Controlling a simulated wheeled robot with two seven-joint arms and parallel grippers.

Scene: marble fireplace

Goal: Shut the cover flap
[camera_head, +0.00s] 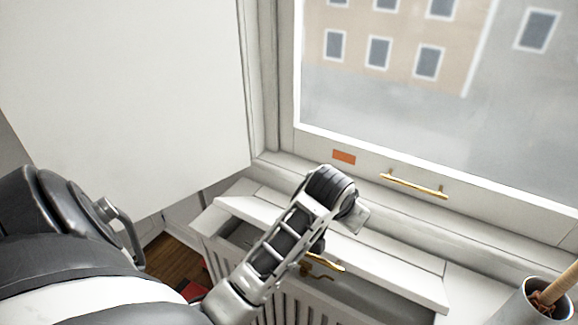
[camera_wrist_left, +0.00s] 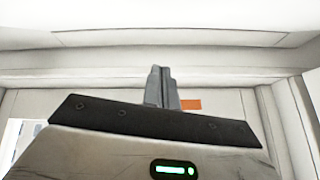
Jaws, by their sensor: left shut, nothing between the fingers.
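The cover flap (camera_head: 400,267) is a long white panel on top of the slatted white radiator cover (camera_head: 287,308) below the window. It stands open, with a dark gap visible beneath it at left and right. My left arm reaches across the middle of the flap and hides part of it. My left gripper (camera_head: 352,218) is at the flap's middle, close to it; I cannot tell whether it touches. In the left wrist view its fingers (camera_wrist_left: 162,88) are shut together and empty. A brass handle (camera_head: 325,262) shows just beside my arm, partly hidden. My right gripper is not in view.
The window frame (camera_head: 480,207) behind has a brass handle (camera_head: 415,186) and an orange patch (camera_head: 344,157), also in the left wrist view (camera_wrist_left: 190,104). A large white panel (camera_head: 130,90) fills the upper left. A grey pot (camera_head: 527,305) stands at lower right.

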